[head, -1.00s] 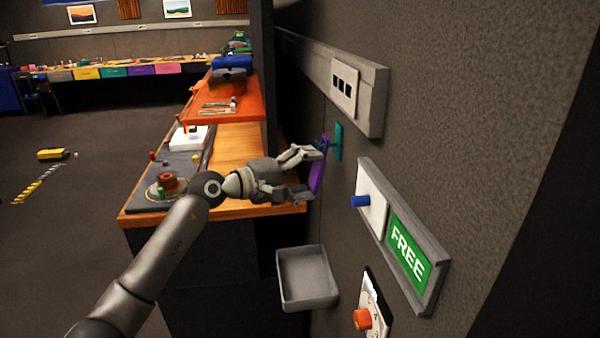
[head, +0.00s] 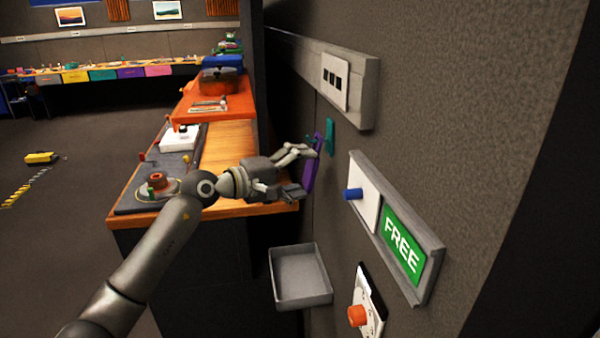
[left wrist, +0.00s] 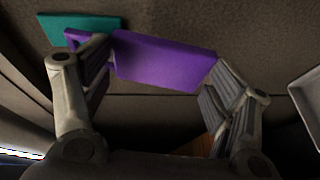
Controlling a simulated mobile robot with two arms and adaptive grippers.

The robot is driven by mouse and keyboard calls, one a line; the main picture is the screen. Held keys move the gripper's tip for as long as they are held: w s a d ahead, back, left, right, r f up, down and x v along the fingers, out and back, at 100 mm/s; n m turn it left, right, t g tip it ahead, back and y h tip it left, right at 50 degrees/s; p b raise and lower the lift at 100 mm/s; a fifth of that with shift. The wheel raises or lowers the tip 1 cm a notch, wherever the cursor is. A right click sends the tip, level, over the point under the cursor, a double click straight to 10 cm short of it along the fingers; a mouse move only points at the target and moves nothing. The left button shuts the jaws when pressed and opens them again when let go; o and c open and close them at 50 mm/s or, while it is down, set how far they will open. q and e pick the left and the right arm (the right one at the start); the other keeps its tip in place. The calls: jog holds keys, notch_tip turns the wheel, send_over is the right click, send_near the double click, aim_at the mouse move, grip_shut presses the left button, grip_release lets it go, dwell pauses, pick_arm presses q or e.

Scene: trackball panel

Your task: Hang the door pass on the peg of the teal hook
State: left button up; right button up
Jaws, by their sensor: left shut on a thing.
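The door pass is a flat purple card (head: 309,172), which also shows in the left wrist view (left wrist: 165,62). My left gripper (head: 304,171) is shut on it, one finger at each end of the card, close to the wall. The pass's narrow loop end points toward the teal hook (head: 329,136). The hook's teal plate is fixed to the wall and also shows in the left wrist view (left wrist: 85,24). The loop end overlaps the hook's edge there; I cannot tell whether it is around the peg, which is hidden. My right gripper is not in view.
On the wall are a switch plate (head: 335,82), a panel with a blue knob (head: 353,194) and green FREE sign (head: 403,245), and an orange knob (head: 357,315). A grey tray (head: 300,278) is below my gripper. A wooden bench (head: 230,145) stands left.

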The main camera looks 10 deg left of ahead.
pick_arm(q)
jog(key=o, duration=0.9)
jog(key=shift+a, duration=0.1)
